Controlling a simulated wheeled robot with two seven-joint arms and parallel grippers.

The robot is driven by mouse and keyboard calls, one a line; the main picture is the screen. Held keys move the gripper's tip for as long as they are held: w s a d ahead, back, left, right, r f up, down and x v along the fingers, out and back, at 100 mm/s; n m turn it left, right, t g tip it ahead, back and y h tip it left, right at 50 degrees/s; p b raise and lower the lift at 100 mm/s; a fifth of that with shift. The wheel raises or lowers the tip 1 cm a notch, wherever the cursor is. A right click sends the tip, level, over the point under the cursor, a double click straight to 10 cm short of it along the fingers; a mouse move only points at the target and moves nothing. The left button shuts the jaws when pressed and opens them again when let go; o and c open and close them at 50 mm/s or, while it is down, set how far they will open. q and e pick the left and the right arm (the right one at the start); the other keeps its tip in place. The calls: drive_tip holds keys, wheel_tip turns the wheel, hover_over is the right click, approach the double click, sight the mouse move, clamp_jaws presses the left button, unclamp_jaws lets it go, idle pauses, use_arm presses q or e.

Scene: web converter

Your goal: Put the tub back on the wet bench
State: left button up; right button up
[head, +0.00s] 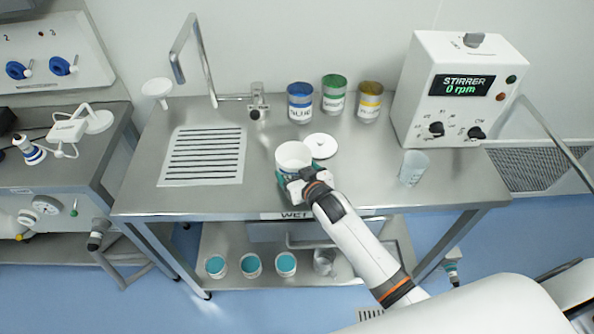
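A white, open-topped tub (293,154) is at the front middle of the steel wet bench (235,201). I cannot tell whether it rests on the bench top or is held just above it. My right gripper (295,176) is at the near side of the tub, with teal patches showing low on both sides of it. The wrist hides the tub's lower part and most of the fingers, so their closing is unclear. A white round lid (321,146) lies on the bench just right of the tub. My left gripper is not in view.
Blue (300,103), green (334,94) and yellow (369,101) labelled cans stand behind. The stirrer box (455,90) and a clear beaker (412,167) are at right. Teal-topped tubs (250,265) stand on the lower shelf.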

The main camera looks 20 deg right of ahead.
drive_tip(key=shift+f, duration=0.2)
drive_tip(key=o, duration=1.2)
drive_tip(key=shift+c, duration=0.2)
drive_tip(key=b+v, duration=0.1)
drive_tip(key=v, duration=1.1)
drive_tip(key=shift+s+d, duration=0.1)
